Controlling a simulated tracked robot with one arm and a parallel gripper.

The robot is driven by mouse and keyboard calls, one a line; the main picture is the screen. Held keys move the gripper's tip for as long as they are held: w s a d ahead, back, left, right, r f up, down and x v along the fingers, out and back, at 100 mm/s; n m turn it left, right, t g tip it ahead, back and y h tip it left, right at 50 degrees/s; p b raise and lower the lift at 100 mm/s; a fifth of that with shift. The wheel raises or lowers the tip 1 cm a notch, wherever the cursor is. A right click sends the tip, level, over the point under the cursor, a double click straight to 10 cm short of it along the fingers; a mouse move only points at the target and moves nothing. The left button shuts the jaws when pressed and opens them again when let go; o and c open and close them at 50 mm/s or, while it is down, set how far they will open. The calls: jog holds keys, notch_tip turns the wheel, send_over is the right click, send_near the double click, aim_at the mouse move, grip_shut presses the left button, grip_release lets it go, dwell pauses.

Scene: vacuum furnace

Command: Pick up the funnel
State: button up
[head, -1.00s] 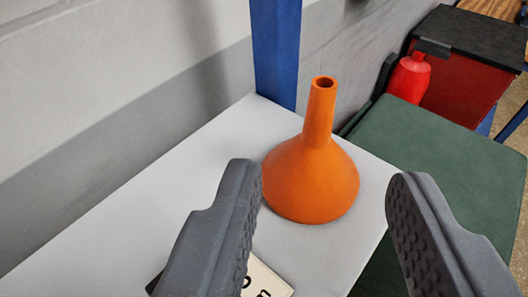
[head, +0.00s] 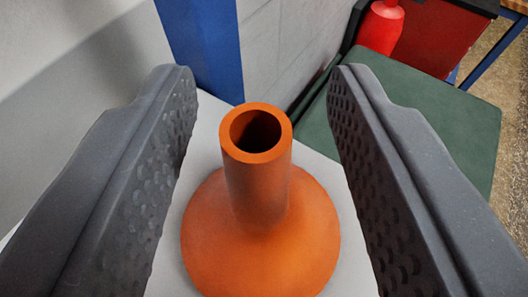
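The orange funnel (head: 258,205) stands mouth down on a light grey table top (head: 212,112), with its hollow spout pointing up. My gripper (head: 260,85) is open, with one dark grey textured finger on each side of the spout. Both fingers are apart from the spout, with a gap on either side. The lower rim of the funnel is partly cut off by the bottom of the picture.
A blue post (head: 203,45) rises at the back edge of the table, in front of a grey wall (head: 282,45). A green surface (head: 445,125) lies to the right. A red bottle (head: 380,27) and a dark red cabinet (head: 440,40) stand behind it.

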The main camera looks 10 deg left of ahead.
jog(key=shift+w+a+f, duration=0.15)
jog(key=shift+w+f, duration=0.05)
jog(key=shift+w, duration=0.5)
grip_shut()
jog(key=shift+r, duration=0.15)
